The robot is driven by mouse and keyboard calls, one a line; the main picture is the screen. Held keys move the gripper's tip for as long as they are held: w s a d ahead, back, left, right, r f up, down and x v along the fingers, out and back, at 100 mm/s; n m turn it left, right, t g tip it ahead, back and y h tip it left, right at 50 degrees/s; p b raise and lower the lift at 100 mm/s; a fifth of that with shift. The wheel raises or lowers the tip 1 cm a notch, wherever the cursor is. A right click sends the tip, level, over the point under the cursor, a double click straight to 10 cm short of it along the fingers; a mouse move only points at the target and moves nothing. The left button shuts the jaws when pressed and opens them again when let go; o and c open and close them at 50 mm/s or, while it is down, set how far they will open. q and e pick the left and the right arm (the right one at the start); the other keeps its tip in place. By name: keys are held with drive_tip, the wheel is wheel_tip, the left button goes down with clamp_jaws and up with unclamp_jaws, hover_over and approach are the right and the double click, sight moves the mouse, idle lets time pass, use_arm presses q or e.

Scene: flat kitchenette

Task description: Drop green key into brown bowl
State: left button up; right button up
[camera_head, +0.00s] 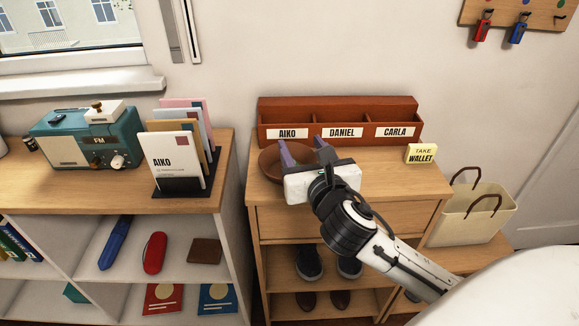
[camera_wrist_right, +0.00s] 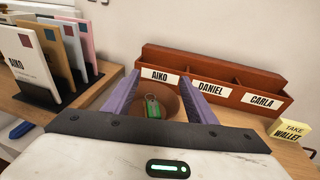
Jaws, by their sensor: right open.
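The brown bowl (camera_head: 268,166) stands on the wooden cabinet top, partly hidden behind my right gripper. My right gripper (camera_head: 307,150) is over the bowl with its two purple fingers apart. In the right wrist view the open fingers (camera_wrist_right: 161,84) frame the brown bowl (camera_wrist_right: 172,104). The green key (camera_wrist_right: 153,107), with a metal ring at its top, shows between the fingers against the inside of the bowl, touching neither finger. The key is hidden in the head view. My left gripper is not in view.
A red-brown letter holder (camera_head: 338,112) labelled AIKO, DANIEL and CARLA stands behind the bowl. A yellow note block (camera_head: 421,153) is at the right. A red key (camera_head: 483,29) and a blue key (camera_head: 519,31) hang on the wall rack. A card stand (camera_head: 181,187) is at the left.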

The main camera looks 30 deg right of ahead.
drive_tip(key=shift+v, duration=2.3)
drive_tip(key=s+a+f+m+g+y, duration=0.2)
drive_tip(key=s+a+f+m+g, duration=0.15)
drive_tip(key=s+f+m, duration=0.55)
drive_tip(key=s+a+f+m+g+y, duration=0.2)
drive_tip(key=s+a+f+m+g, duration=0.25)
drive_tip(key=m, duration=0.65)
drive_tip(key=s+a+f+m+g+y, duration=0.2)
drive_tip(key=s+f+m+g, duration=0.2)
drive_tip(key=s+f+m, duration=0.5)
drive_tip(key=w+a+f+t+y, duration=0.1)
drive_tip(key=w+a+f+t, duration=0.1)
drive_tip(key=f, duration=0.4)
drive_tip(key=w+a+f+m+t+y, duration=0.1)
drive_tip(key=w+a+f+t, duration=0.1)
drive_tip(key=f, duration=0.4)
drive_tip(key=shift+w+a+f+t, duration=0.2)
drive_tip(key=shift+w+t, duration=0.25)
drive_tip(key=shift+t, duration=0.25)
drive_tip(key=shift+r, duration=0.1)
